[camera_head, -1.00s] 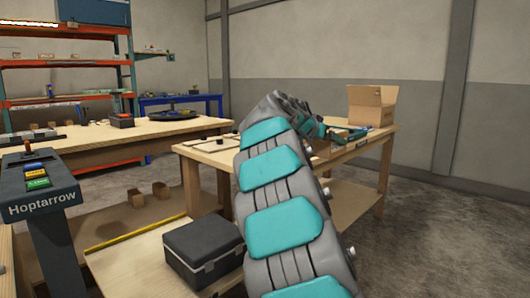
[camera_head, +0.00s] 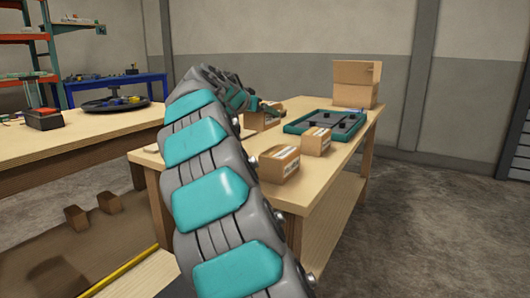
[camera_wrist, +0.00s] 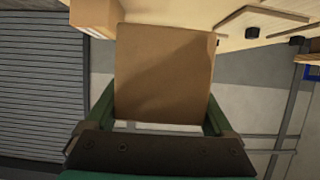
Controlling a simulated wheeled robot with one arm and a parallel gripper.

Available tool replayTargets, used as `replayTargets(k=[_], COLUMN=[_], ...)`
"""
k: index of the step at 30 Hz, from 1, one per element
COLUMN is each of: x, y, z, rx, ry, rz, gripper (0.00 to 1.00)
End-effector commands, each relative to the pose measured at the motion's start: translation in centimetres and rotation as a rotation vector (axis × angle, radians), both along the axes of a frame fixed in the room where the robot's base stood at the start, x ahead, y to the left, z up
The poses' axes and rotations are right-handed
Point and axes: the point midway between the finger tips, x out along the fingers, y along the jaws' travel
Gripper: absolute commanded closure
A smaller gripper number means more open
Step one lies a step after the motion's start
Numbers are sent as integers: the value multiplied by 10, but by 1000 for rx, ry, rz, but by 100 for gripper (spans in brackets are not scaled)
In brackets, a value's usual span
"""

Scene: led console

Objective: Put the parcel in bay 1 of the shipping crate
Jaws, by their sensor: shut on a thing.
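My gripper (camera_wrist: 161,95) is shut on a brown cardboard parcel (camera_wrist: 165,65), which fills the space between its green fingers in the wrist view. In the head view this parcel (camera_head: 263,119) shows at the end of my arm, partly hidden by it, over the wooden table. I cannot tell whether it touches the tabletop. The shipping crate appears to be the shallow teal tray (camera_head: 289,128) with dark dividers, to the right of my gripper on the same table. Its bay numbers are not readable.
Two more labelled parcels (camera_head: 279,164) (camera_head: 316,141) stand on the table (camera_head: 300,194) between my arm and the tray. A large cardboard box (camera_head: 355,83) stands behind the tray. Another table (camera_head: 75,137) is at the left.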

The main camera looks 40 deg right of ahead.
Motion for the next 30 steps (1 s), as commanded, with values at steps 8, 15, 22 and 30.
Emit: replayTargets(k=[8,15,22,30], x=[-2,-1,-1,-1], y=[0,0,0,0], z=[-31,-59,-75,-100], rx=[0,0,-2,-1], ry=[4,1,2,0], rz=[-3,-2,0,0], gripper=[88,88,88,88])
